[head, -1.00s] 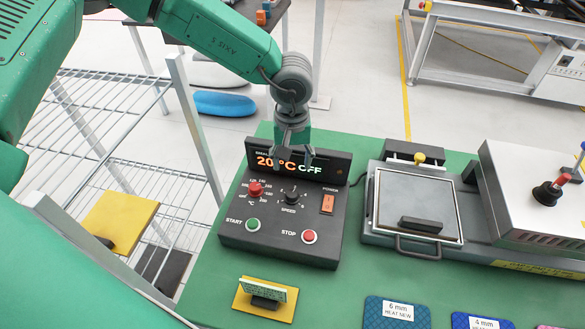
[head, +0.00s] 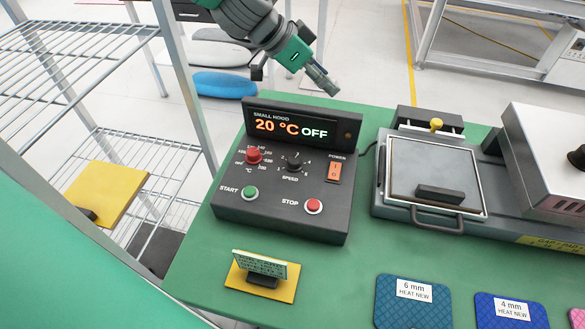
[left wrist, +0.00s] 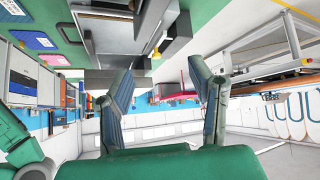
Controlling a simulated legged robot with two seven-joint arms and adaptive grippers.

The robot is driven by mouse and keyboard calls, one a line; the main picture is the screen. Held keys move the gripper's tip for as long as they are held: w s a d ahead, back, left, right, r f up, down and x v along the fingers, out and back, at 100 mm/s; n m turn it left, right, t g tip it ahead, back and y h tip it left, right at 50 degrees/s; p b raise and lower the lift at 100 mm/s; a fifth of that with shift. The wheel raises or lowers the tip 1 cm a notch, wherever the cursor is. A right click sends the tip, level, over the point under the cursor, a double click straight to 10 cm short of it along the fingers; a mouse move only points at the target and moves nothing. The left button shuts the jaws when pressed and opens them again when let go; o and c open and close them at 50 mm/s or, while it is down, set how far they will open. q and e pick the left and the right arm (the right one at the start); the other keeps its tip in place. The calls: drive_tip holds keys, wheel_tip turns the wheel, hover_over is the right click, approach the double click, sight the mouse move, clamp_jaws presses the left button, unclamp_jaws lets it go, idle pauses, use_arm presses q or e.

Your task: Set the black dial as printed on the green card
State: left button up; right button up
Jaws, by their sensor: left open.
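The black dial (head: 295,160), labelled SPEED, sits in the middle of the dark control box; I cannot tell its exact setting. The green card (head: 262,264) leans upright in a black holder on a yellow base, in front of the box; its print is too small to read. My left gripper (head: 328,84) is up beyond the box's display, apart from the dial. In the left wrist view its two fingers (left wrist: 160,72) are spread with nothing between them. My right gripper is not in view.
The display (head: 303,127) reads 20 °C OFF. Around the dial are a red dial (head: 253,156), an orange power switch (head: 334,171), a green START button (head: 250,193) and a red STOP button (head: 314,206). A framed plate (head: 435,172) stands to the right.

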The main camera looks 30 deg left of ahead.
use_arm(q)
drive_tip(key=s+a+f+m+g+b, duration=0.2)
drive_tip(key=s+a+f+m+g, duration=0.15)
drive_tip(key=s, duration=0.25)
drive_tip(key=m+g+y+b, duration=0.1)
drive_tip(key=m+y, duration=0.1)
drive_tip(key=m, duration=0.1)
approach(293, 158)
drive_tip(key=b+x, duration=0.1)
drive_tip(key=x, duration=0.8)
drive_tip(key=shift+d+f, duration=0.1)
drive_tip(key=shift+f, duration=0.15)
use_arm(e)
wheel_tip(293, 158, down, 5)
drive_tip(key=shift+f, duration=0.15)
